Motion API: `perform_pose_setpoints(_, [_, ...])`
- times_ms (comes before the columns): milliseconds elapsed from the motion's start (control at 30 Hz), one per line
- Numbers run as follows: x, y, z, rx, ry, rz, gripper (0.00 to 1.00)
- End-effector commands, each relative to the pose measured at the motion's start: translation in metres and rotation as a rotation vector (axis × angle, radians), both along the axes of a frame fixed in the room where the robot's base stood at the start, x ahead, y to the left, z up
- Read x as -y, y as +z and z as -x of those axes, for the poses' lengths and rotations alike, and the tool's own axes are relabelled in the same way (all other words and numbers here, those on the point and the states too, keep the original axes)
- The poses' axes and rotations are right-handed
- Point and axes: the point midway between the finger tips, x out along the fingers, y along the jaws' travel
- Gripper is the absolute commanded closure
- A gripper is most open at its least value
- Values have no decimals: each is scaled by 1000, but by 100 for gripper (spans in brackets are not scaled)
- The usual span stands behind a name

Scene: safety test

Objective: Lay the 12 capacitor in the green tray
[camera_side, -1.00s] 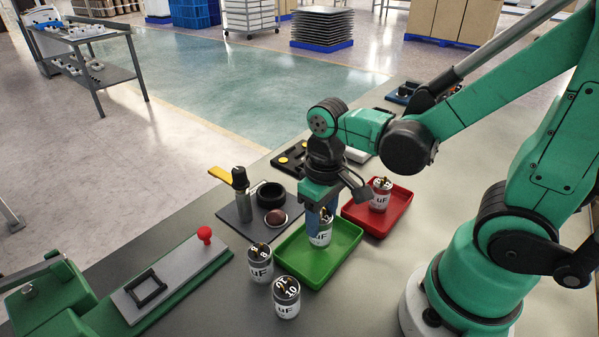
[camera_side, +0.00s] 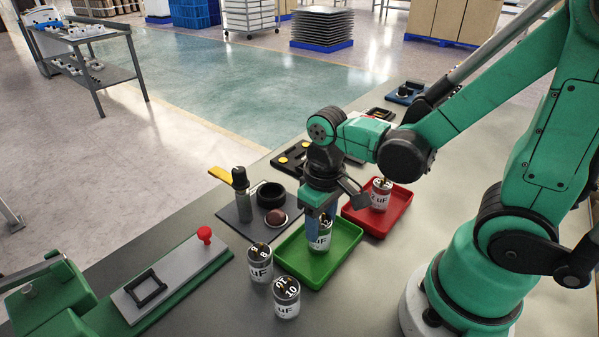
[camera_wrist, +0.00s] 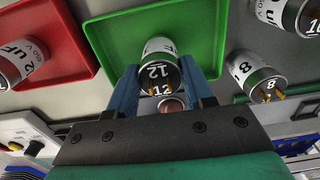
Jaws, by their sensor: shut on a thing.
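The 12 capacitor (camera_side: 319,239) is a silver-white can with a dark top. It stands upright within the outline of the green tray (camera_side: 345,250). In the wrist view the capacitor (camera_wrist: 159,72) shows the number 12 between two blue fingers, with the green tray (camera_wrist: 110,30) behind it. My gripper (camera_side: 320,222) is shut on it from above, and it also shows in the wrist view (camera_wrist: 163,82). I cannot tell whether the can's base touches the tray floor.
A red tray (camera_side: 403,207) holding another capacitor (camera_side: 381,196) stands just right. Two capacitors, marked 8 (camera_side: 260,266) and 10 (camera_side: 287,300), stand close to the green tray's left and front. A dark mat (camera_side: 236,214) with round parts lies behind left.

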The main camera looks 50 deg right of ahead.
Motion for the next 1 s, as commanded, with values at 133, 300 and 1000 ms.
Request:
perform_pose_setpoints(133, [0, -2, 0, 0, 0, 0, 100])
perform_pose_setpoints(300, [0, -3, 0, 0, 0, 0, 17])
perform_pose_setpoints(1000, [0, 25, 0, 0, 0, 0, 17])
